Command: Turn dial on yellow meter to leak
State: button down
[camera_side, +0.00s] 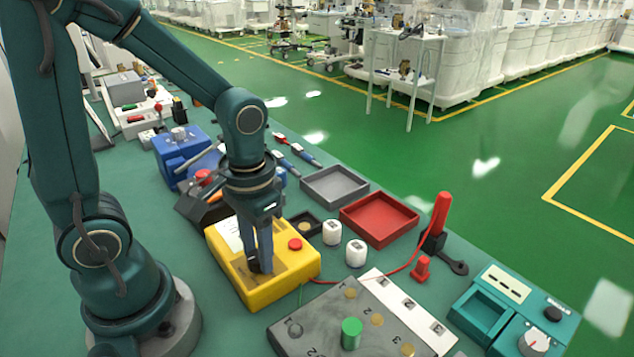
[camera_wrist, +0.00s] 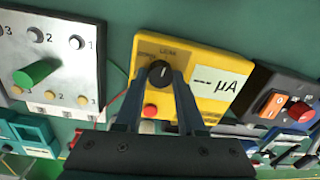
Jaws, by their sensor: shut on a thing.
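The yellow meter (camera_side: 285,287) lies on the green bench in the side view, with a red button (camera_side: 295,244) on its face. In the wrist view the yellow meter (camera_wrist: 200,55) shows a black dial (camera_wrist: 160,72), a display reading "-- µA", and small lettering above the dial that looks like "LEAK". A short white mark on the dial points roughly toward that lettering; its exact setting is hard to tell. My gripper (camera_side: 260,266) points down over the meter. In the wrist view its fingers stand on both sides of the dial, shut on it.
A grey panel (camera_side: 322,327) with a green peg (camera_side: 351,333) is close at the meter's right. White cylinders (camera_side: 356,253), a red tray (camera_side: 379,219) and a grey tray (camera_side: 334,187) stand behind. A red lead runs from the meter to a red probe (camera_side: 440,215).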

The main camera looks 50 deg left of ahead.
jog(key=shift+m, duration=0.5)
jog(key=c, duration=0.5)
grip_release()
jog(key=shift+d+r, duration=0.1)
jog(key=shift+r, duration=2.45)
jog(key=shift+r, duration=0.1)
